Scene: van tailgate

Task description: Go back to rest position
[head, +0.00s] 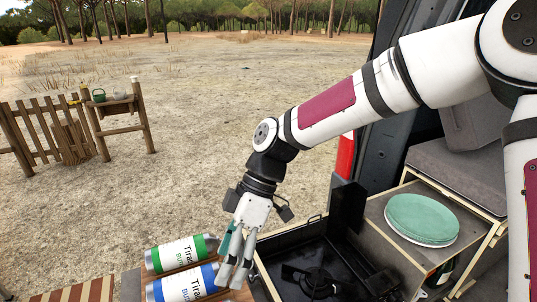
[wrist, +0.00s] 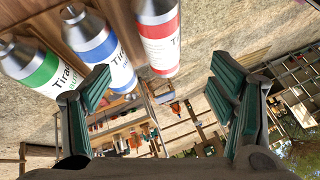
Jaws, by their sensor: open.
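My gripper (head: 232,277) hangs fingers-down beside the black stove, at the bottom middle of the head view. In the wrist view its two green-padded fingers (wrist: 158,108) are wide apart with nothing held between them. A green-labelled canister (head: 181,252) and a blue-labelled canister (head: 184,285) lie to the left of the gripper in the head view. The fingers overlap the blue one's right end there; I cannot tell if they touch. The wrist view also shows a red-labelled canister (wrist: 158,34) beside those two, above the fingers.
The black stove (head: 316,281) sits right of my gripper. Stacked green plates (head: 421,218) lie on a wooden box further right, near the van's dark side. A wooden fence (head: 50,130) and small stand (head: 122,125) are far left. The open ground between is clear.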

